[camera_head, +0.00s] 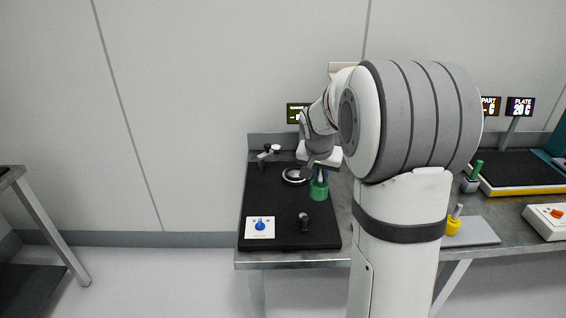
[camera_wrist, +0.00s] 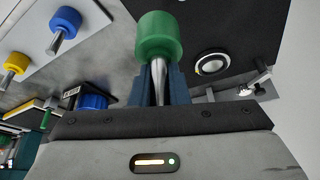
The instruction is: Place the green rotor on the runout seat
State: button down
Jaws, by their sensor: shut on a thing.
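The green rotor (camera_head: 318,191) hangs from my gripper (camera_head: 320,171) over the right part of the black mat, body down. In the wrist view the green rotor (camera_wrist: 160,36) has its steel shaft between the two blue fingers of my gripper (camera_wrist: 160,75), which are shut on it. What looks like the runout seat, a dark disc with a silver ring (camera_head: 294,175), lies just left of the rotor and a little farther back. In the wrist view the seat (camera_wrist: 212,63) shows empty, right of the rotor. I cannot tell the rotor's height above the mat.
A small indicator stand (camera_head: 267,151) stands behind the seat. A white card with a blue knob (camera_head: 260,225) and a black post (camera_head: 304,222) are at the mat's front.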

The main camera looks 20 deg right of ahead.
aim_at(295, 175)
jog(key=i, duration=0.85)
jog(key=z, duration=0.05)
